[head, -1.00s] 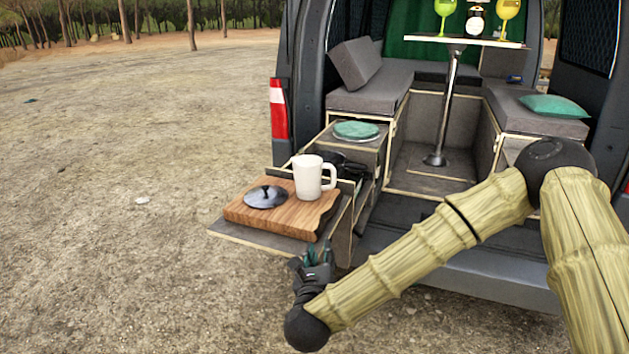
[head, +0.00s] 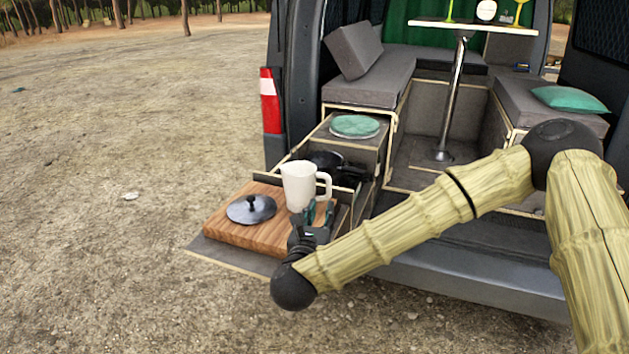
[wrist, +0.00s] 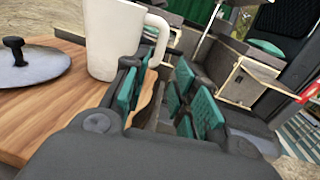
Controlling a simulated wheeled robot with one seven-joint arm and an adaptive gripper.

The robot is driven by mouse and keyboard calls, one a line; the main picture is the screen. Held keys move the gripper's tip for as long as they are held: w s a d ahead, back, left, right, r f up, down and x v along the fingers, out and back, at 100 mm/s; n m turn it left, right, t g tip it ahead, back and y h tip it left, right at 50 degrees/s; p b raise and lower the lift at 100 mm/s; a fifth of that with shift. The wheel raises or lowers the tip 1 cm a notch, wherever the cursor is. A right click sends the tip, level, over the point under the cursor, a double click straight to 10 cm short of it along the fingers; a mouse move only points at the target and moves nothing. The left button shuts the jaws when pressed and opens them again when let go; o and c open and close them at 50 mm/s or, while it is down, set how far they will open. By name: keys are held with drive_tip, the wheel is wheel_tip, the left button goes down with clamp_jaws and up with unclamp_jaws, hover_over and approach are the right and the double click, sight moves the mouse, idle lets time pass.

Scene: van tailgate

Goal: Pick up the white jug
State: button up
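The white jug (head: 298,186) stands upright on the wooden board (head: 240,228), its handle to the right. In the wrist view the jug (wrist: 108,40) fills the upper left, with its handle (wrist: 160,38) just beyond my left finger. My gripper (head: 318,212) is at the board's right edge, low beside the jug's handle side. In the wrist view my gripper (wrist: 165,85) has its teal-padded fingers apart, with nothing clearly held. I cannot tell whether the handle's lower part lies between the fingertips.
A dark lid with a knob (head: 251,208) lies on the board, left of the jug. A black pot (head: 328,166) sits in the drawer behind it. A round green item (head: 355,126) lies on the box farther back. Open ground lies to the left.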

sight(328, 189)
drive_tip(key=w, duration=0.2)
drive_tip(key=w+d+p, duration=0.1)
drive_tip(key=w, duration=0.3)
drive_tip(key=shift+w+d+r+p, duration=0.15)
drive_tip(key=shift+r+p, duration=0.1)
drive_tip(key=shift+p, duration=0.15)
drive_tip(key=shift+w+r+p, duration=0.25)
drive_tip(key=shift+w+p, duration=0.2)
drive_tip(key=shift+p, duration=0.05)
drive_tip(key=shift+w+d+f+p, duration=0.15)
drive_tip(key=shift+w+p, duration=0.3)
drive_tip(key=shift+w, duration=0.55)
drive_tip(key=shift+w+d+f+p, duration=0.15)
drive_tip(key=shift+w+p, duration=0.25)
drive_tip(key=shift+w, duration=0.6)
drive_tip(key=shift+a, duration=0.1)
drive_tip(key=shift+c, duration=0.4)
drive_tip(key=shift+r, duration=0.1)
clamp_jaws()
